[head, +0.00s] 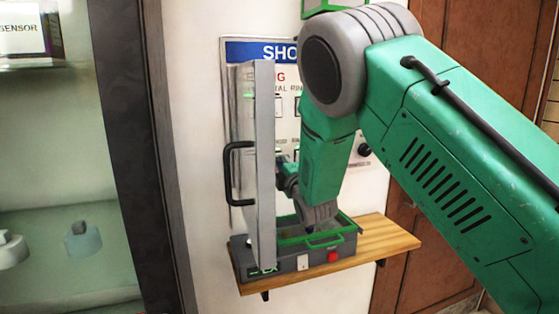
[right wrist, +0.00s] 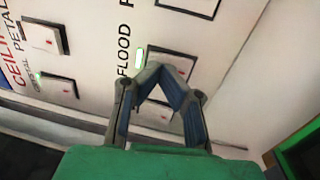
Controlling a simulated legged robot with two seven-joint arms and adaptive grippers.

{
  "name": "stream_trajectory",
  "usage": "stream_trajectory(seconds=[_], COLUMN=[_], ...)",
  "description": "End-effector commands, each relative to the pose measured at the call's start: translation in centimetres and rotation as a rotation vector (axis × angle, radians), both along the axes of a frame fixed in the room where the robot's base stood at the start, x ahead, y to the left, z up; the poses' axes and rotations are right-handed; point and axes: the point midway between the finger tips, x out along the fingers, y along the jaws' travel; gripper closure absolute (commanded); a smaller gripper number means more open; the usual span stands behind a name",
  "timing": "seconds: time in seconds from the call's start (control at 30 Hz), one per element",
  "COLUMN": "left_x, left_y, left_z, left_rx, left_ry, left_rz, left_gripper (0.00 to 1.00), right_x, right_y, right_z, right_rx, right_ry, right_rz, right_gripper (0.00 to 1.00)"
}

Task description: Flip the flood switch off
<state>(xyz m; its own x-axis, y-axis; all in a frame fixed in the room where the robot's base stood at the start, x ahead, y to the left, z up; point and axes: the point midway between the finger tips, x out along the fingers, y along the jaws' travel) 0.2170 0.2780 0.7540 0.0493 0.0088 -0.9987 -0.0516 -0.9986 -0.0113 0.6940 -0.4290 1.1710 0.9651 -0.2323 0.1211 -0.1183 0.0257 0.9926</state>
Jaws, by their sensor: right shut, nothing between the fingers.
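In the right wrist view, the flood switch (right wrist: 177,62) is a white rocker in a dark frame on a white panel, beside the word FLOOD. A green light (right wrist: 138,58) glows by the label. My right gripper (right wrist: 154,72) is shut and empty, its fingertips together in front of the switch and hiding part of it. I cannot tell whether the tips touch it or which way the rocker is set. In the head view, my right arm bends down in front of the panel (head: 240,112), and the gripper is mostly hidden beside the open door. My left gripper is not in view.
An open grey door (head: 264,150) with a black handle (head: 230,174) stands edge-on left of my arm. A wooden shelf (head: 385,243) holds a grey box (head: 290,262) below. Other switches (right wrist: 48,37) sit near the flood switch. A glass case (head: 60,190) is at left.

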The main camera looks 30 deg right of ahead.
Motion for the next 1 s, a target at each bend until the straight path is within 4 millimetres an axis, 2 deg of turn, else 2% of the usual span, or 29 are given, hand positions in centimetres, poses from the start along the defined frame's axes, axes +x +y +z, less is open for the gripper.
stream_trajectory(seconds=[0.2,1.0], left_x=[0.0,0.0], left_y=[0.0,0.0], left_z=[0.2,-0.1], left_rx=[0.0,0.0], left_ry=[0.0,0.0], left_rz=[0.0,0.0], left_gripper=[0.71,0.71], right_x=[1.1,1.5], right_y=[-0.3,-0.6], right_z=[0.1,0.3], right_rx=[0.0,0.0], right_ry=[0.001,0.001], right_rz=[0.0,0.002], right_gripper=[1.0,1.0])
